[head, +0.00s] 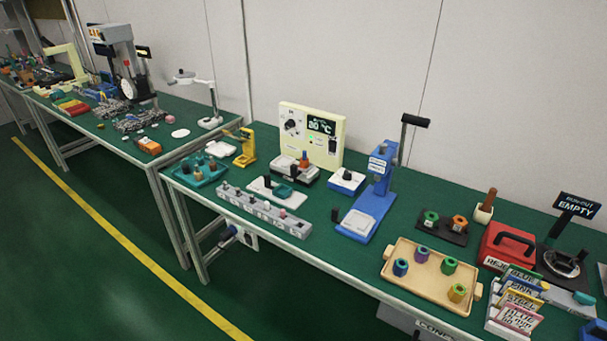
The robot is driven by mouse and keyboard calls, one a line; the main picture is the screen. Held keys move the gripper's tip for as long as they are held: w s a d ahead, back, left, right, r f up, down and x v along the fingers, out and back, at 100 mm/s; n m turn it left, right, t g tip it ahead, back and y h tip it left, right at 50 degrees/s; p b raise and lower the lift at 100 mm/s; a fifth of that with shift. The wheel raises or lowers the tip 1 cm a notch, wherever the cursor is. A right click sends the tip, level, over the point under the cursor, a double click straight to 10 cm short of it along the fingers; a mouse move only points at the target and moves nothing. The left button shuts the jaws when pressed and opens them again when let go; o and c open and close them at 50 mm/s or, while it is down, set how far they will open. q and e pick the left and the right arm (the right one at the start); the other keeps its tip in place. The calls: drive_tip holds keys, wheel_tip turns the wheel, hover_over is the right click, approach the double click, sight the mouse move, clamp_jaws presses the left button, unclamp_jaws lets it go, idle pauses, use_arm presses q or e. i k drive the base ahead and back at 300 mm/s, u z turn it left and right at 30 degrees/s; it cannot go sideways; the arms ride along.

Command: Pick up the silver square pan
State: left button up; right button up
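No pan stands out clearly as the silver square one. A pale, squarish plate (357,222) lies on the base of the blue lever press (379,190) near the middle of the near table. A small blue device with a light square top (347,176) stands behind and left of the press. At this size I cannot tell which of these, if either, is the silver square pan. Neither of my grippers shows in the head view.
The near green-topped table (335,272) also holds a grey strip with several pegs (262,211), a cream temperature box (311,132), a wooden tray of coloured spools (430,273) and a red box (507,246). Open floor (80,270) lies left, with a yellow line.

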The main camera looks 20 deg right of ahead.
sight(294, 169)
drive_tip(key=z, duration=0.15)
drive_tip(key=k, duration=0.35)
drive_tip(key=u, duration=1)
drive_tip(key=i, duration=1.1)
drive_tip(key=z, duration=0.4)
drive_tip(key=i, duration=0.75)
drive_tip(key=z, duration=0.8)
